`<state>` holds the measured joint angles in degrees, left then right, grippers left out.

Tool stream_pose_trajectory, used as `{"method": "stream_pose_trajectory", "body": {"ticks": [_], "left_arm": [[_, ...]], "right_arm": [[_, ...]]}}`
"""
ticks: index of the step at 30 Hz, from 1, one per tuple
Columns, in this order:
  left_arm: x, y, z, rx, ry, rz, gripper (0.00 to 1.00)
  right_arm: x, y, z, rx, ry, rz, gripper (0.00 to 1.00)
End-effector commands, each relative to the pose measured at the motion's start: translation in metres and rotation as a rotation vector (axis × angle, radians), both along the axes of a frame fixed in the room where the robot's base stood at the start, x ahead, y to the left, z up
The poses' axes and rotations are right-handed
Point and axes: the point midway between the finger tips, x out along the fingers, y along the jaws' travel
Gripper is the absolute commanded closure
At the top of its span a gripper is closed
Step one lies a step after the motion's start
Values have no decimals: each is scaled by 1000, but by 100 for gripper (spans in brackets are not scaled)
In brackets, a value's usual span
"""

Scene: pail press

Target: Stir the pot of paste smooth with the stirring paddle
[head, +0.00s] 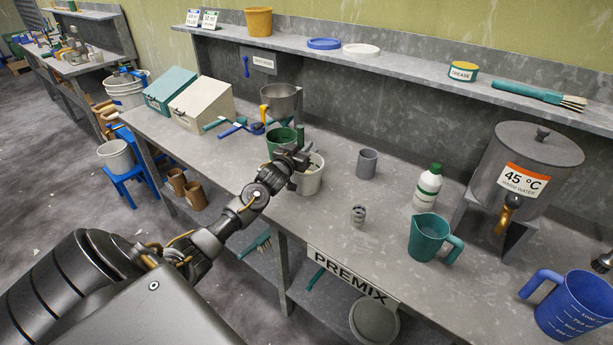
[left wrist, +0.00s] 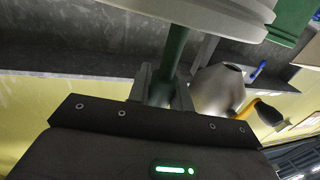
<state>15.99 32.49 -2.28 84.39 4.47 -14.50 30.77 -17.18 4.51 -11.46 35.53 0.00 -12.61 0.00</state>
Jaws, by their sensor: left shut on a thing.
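My left gripper (head: 293,157) is over the rim of a whitish pot (head: 309,180) on the bench. It is shut on a green rod, which looks like the handle of the stirring paddle (left wrist: 176,50). In the head view a short green piece (head: 300,134) stands up above the fingers. In the left wrist view the rod runs from the jaws toward the pale pot rim (left wrist: 200,12). The paddle's lower end and the paste are hidden. A dark piece (head: 603,262) at the right edge may be part of my right gripper; its jaws cannot be made out.
A green pot (head: 281,141) stands close behind left, with a steel pot (head: 281,101) behind it. A grey cup (head: 366,163), white bottle (head: 428,187), green jug (head: 430,237), water urn (head: 525,165) and blue jug (head: 572,304) stand rightward.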

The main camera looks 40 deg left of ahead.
Motion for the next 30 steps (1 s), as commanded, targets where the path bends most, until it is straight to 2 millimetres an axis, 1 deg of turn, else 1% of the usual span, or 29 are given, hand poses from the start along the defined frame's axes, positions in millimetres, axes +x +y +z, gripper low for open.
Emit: {"method": "stream_pose_trajectory", "body": {"ticks": [5, 12, 17, 24, 30], "left_arm": [[0, -1, 0, 0, 0, -1, 100], [1, -21, 1, -1, 0, -2, 100], [2, -23, -1, -1, -1, 0, 100], [19, -32, -1, -2, -2, 0, 100], [23, -32, -2, 0, 0, -1, 100]], "right_arm": [[0, -1, 0, -1, 0, 1, 40], [0, -1, 9, -2, 0, 1, 40], [0, -2, 7, -2, 0, 1, 40], [0, -2, 0, -2, 1, 1, 40], [0, -2, -2, -2, 0, 1, 40]]}}
